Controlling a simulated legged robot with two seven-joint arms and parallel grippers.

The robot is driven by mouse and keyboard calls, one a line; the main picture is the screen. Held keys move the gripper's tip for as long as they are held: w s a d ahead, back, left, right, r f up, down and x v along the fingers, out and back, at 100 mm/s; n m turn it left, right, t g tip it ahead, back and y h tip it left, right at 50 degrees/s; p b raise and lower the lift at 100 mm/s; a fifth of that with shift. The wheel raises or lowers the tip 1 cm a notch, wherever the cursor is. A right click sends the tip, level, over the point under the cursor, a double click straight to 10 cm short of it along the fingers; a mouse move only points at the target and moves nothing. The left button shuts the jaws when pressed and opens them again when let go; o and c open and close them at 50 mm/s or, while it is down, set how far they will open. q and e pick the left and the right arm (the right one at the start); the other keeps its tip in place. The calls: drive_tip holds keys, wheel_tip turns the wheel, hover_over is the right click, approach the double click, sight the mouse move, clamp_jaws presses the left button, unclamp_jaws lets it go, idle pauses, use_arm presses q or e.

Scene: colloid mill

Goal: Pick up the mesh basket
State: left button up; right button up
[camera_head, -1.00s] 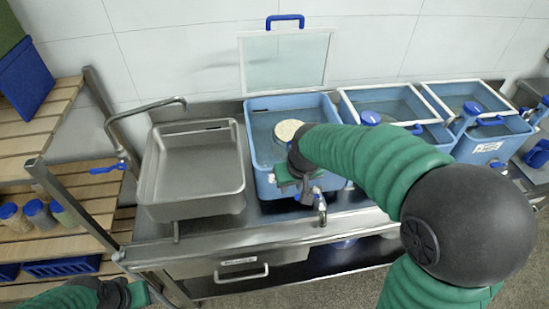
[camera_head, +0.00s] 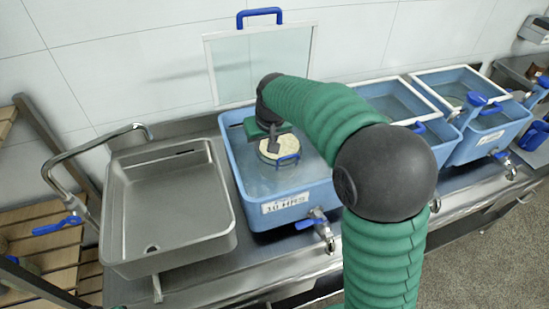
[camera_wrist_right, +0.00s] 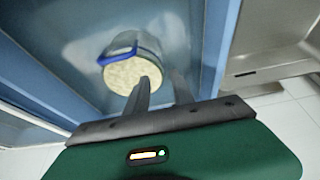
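The mesh basket (camera_head: 285,163) is a round, see-through container with a blue handle and beige contents at its top. It sits in the open blue tub with the "10 HRS" label (camera_head: 240,165). It also shows in the right wrist view (camera_wrist_right: 126,75), with its handle at the upper left. My right gripper (camera_head: 272,143) is over the tub at the basket, partly covering it in the head view. In the wrist view its two fingers (camera_wrist_right: 160,85) are apart with nothing between them, and the left one overlaps the basket's edge. My left gripper is not in view.
The tub's clear lid (camera_head: 262,65) stands raised behind it. A steel sink (camera_head: 170,215) with a tap (camera_head: 65,155) is on the left. More blue tubs (camera_head: 490,130) with framed lids stand on the right. A tap (camera_head: 322,228) sticks out at the open tub's front.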

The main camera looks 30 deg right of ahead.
hover_over(260, 162)
drive_tip(key=s, duration=0.1)
drive_tip(key=f, duration=0.5)
drive_tip(key=d+f, duration=0.1)
drive_tip(key=f, duration=0.2)
drive_tip(key=shift+s+f, duration=0.15)
drive_tip(key=shift+a+f, duration=0.25)
drive_tip(key=f, duration=0.1)
drive_tip(key=w+f, duration=0.1)
drive_tip(key=f, duration=0.2)
drive_tip(key=shift+w+a, duration=0.25)
drive_tip(key=shift+a, duration=0.1)
drive_tip(key=shift+w+d+f, duration=0.2)
drive_tip(key=shift+d+f, duration=0.05)
drive_tip(key=shift+d, duration=0.1)
drive_tip(key=shift+s+d, duration=0.1)
drive_tip(key=shift+s, duration=0.05)
drive_tip(key=c, duration=0.4)
drive_tip(key=shift+r, duration=0.1)
drive_tip(key=shift+c, duration=1)
drive_tip(key=shift+a, duration=0.3)
clamp_jaws()
drive_tip(key=shift+d, duration=0.1)
